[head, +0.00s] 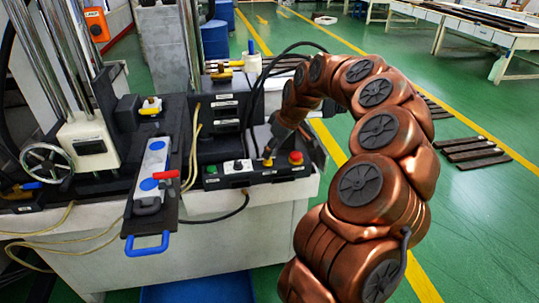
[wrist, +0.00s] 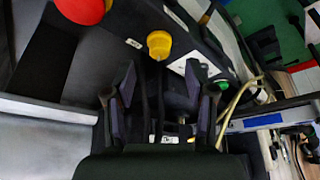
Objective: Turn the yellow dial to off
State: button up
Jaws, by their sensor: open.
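The yellow dial (wrist: 159,44) sits on a dark control panel, in the upper middle of the wrist view. In the head view only a small part of the dial (head: 268,163) shows at the front of the control box, close beside my gripper (head: 275,145). In the wrist view my gripper (wrist: 166,88) is open, with its two fingers apart and nothing between them. The dial lies just beyond the fingertips, nearer the left finger, and looks untouched. Which setting the dial points to cannot be told.
A red button (head: 295,158) is right of the dial; it also shows in the wrist view (wrist: 85,8). Left of the dial are a black knob on a white plate (head: 237,166) and a green button (head: 211,169). A blue-handled plate (head: 140,215) stands further left.

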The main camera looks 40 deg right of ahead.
jog(key=v, duration=0.7)
jog(key=shift+s+r, duration=0.15)
jog(key=shift+r, duration=0.15)
